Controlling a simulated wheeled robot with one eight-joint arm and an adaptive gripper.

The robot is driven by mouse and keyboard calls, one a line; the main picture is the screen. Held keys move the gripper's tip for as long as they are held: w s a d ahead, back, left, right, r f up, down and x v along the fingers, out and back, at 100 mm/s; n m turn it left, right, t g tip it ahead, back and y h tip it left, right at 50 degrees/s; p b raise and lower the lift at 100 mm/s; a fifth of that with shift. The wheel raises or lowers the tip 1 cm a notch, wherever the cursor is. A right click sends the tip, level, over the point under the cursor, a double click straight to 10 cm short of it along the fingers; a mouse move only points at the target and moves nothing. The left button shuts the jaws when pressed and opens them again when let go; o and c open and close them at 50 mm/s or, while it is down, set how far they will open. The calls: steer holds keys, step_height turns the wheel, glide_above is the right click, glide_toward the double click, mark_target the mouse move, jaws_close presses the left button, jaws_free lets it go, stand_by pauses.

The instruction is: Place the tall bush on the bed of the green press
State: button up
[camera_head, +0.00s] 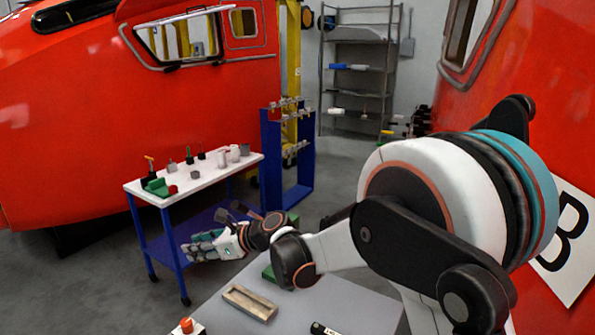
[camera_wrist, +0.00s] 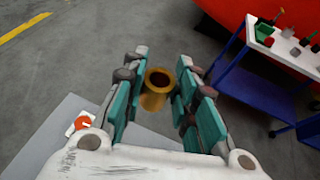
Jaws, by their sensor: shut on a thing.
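The tall bush (camera_wrist: 157,88), a brass-coloured hollow cylinder, is between the teal finger pads of my gripper (camera_wrist: 159,100) in the wrist view, its open end showing. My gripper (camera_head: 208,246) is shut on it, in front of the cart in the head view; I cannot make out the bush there. A green piece (camera_head: 269,273) on the grey table and another green part (camera_head: 293,218) show around my arm, which hides what joins them. A small green device (camera_head: 157,187) with a lever stands on the cart. I cannot tell for certain which is the press.
The white-topped blue cart (camera_head: 190,183) carries several small parts. On the grey table (camera_head: 222,316) are a wooden tray (camera_head: 250,302), a block with a red-orange button (camera_head: 187,325) and a dark cylinder (camera_head: 322,328). A blue rack (camera_head: 292,150) and red nosecones (camera_head: 90,110) stand behind.

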steer(key=w+d+m+t+h, duration=0.2)
steer(key=w+d+m+t, duration=0.1)
steer(key=d, duration=1.1)
steer(key=w+d+m+t+h, duration=0.2)
steer(key=w+d+m+t, duration=0.1)
steer(key=d, duration=1)
steer(key=s+d+m+t+h, duration=0.2)
steer(key=s+d+m, duration=0.1)
steer(key=d, duration=0.9)
steer(key=s+d+m+t+h, duration=0.2)
steer(key=s+d+m+h, duration=0.1)
steer(key=d, duration=0.8)
steer(key=shift+s+d, duration=0.3)
steer(key=shift+d, duration=0.1)
